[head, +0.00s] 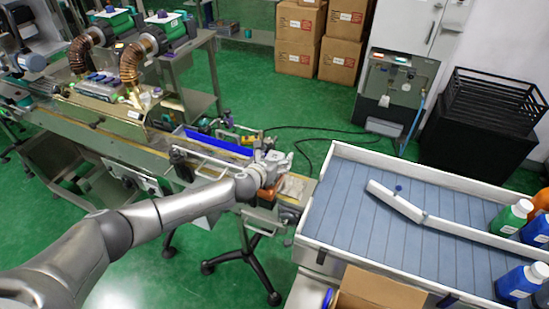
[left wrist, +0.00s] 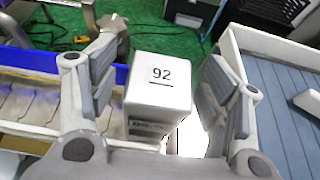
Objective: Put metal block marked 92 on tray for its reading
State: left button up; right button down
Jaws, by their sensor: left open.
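The metal block marked 92 (left wrist: 161,82) is a pale box with "92" on its top face, underlined, in the middle of the left wrist view. My left gripper (left wrist: 158,70) is open, with one finger on each side of the block; a gap shows on the right, and contact on the left is hard to judge. In the head view my left gripper (head: 274,160) is over the right end of the long machine, and I cannot make out the block there. I cannot tell which surface is the reading tray. My right gripper is not in view.
A white-walled table with a blue-grey slatted top (head: 350,225) stands right, with bottles (head: 511,217) at its far right. An open cardboard box (head: 375,290) is at the front. Much of the slatted top is clear.

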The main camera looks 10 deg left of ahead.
pick_arm(q)
jog(key=c, duration=1.4)
jog(key=shift+w+a+p, duration=0.2)
jog(key=shift+a+p, duration=0.15)
jog(key=shift+a, duration=1.5)
jog(key=shift+c, duration=0.2)
jog(key=o, duration=1.4)
jog(key=shift+o, duration=0.2)
jog(key=v, duration=1.2)
